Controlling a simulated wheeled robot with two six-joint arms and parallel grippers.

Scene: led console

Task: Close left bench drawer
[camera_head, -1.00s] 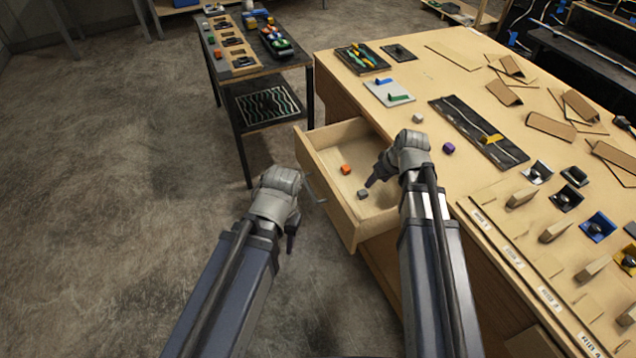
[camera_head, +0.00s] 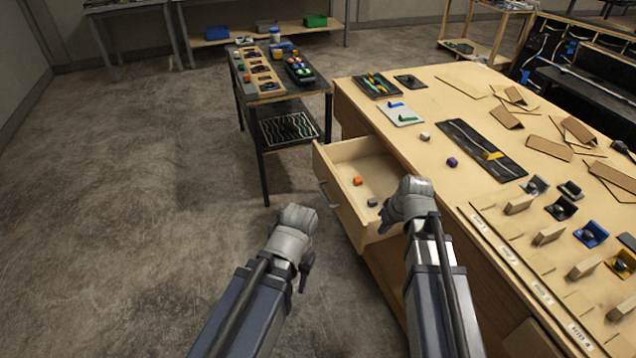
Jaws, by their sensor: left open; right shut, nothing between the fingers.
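The left bench drawer (camera_head: 336,200) is pulled out from the side of the wooden workbench (camera_head: 440,95). My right gripper (camera_head: 385,226) is over the drawer's near right part, shut and empty. My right wrist hides part of the drawer's near side, so I cannot tell whether it touches.
A small dark side table (camera_head: 290,100) with trays stands beyond the drawer. The floor to the left is clear.

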